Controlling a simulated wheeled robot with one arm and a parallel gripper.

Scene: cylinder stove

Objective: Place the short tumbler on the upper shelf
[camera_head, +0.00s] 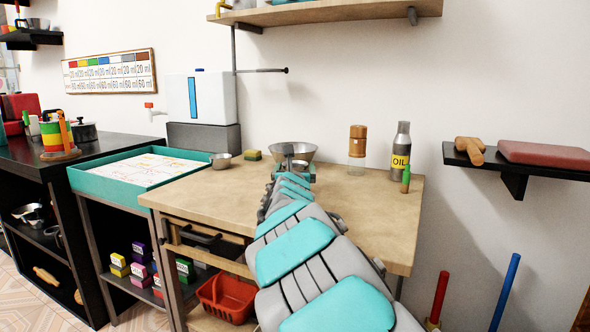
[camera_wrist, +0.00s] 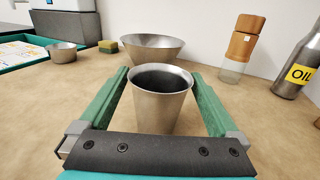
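The short tumbler is a small metal cup, wider at its rim; it stands upright on the wooden table in the wrist view (camera_wrist: 160,103). My gripper (camera_wrist: 160,88) is open, with its green fingers on either side of the tumbler and a gap on each side. In the head view my gripper (camera_head: 299,172) is low over the table, in front of a metal bowl, and the tumbler is hard to make out. The upper shelf (camera_head: 340,12) is a wooden board on the wall above the table, only partly in view.
A metal bowl (camera_wrist: 152,47) stands just behind the tumbler. A wood-lidded jar (camera_head: 357,150) and an oil bottle (camera_head: 401,152) stand to the right. A small bowl (camera_head: 221,161) and a sponge (camera_head: 252,155) are left. A rod (camera_head: 262,70) juts out below the shelf.

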